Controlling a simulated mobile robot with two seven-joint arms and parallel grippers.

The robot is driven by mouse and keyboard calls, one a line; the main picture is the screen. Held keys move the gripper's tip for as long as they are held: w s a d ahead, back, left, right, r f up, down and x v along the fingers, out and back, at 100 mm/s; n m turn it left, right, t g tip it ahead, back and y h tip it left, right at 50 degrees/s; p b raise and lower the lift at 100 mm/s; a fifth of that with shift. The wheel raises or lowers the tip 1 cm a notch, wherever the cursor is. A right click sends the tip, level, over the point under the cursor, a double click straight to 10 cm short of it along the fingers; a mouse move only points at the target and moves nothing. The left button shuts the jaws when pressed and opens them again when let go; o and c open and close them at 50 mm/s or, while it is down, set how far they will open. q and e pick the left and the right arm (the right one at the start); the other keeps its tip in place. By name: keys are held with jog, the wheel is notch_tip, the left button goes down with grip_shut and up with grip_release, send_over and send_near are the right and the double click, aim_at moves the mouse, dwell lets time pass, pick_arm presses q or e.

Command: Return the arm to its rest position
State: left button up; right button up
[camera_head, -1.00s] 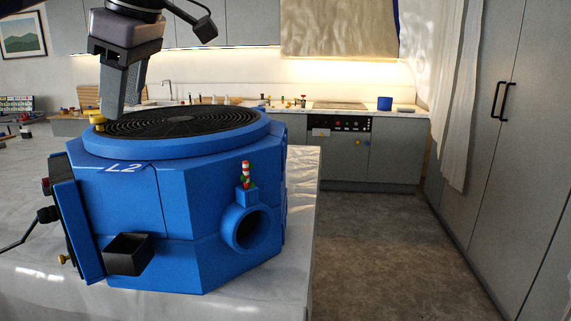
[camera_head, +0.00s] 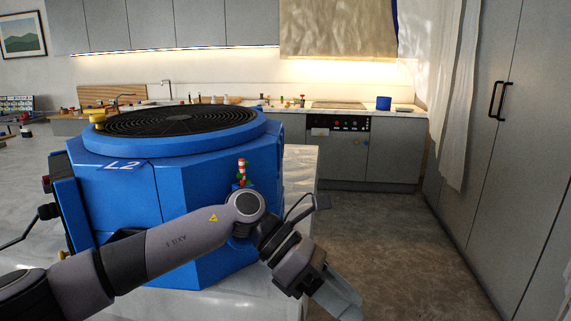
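My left arm comes in from the lower left and crosses in front of the blue machine. My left gripper (camera_head: 338,296) hangs low at the bottom middle, beyond the machine's right side and above the floor, pointing down and right. Its fingers look close together from this angle, and I see nothing between them; whether they are fully shut is unclear. My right gripper is not in view.
The machine stands on a pale marble table (camera_head: 305,165). A small red-and-white striped piece (camera_head: 242,168) stands up from its front. Tall grey cabinets (camera_head: 515,150) line the right. The floor (camera_head: 385,235) between is clear.

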pick_arm(q)
jog(key=s+d+n+h, duration=0.3)
jog(key=d+n+h, duration=0.1)
jog(key=n+h, duration=0.15)
jog(key=w+a+f+n+t+y, duration=0.2)
jog(key=a+f+n+t, duration=0.4)
jog(key=n, duration=0.6)
jog(key=w+a+f+n+t+y, duration=0.1)
jog(key=a+f+n+t, duration=0.35)
jog(key=n+t, duration=0.55)
jog(key=w+a+f+n+t+y, duration=0.2)
jog(key=a+f+n+t, duration=0.3)
jog(key=n, duration=0.8)
jog(key=s+a+f+n+g+y, duration=0.5)
jog(key=s+a+f+n+y, duration=0.3)
jog(key=s+a+f, duration=0.8)
jog(key=a+f+n, duration=0.1)
jog(key=n, duration=0.2)
jog(key=shift+s+f+y, duration=0.2)
jog(key=shift+y, duration=0.15)
jog(key=shift+w+n, duration=0.1)
jog(key=shift+n, duration=0.15)
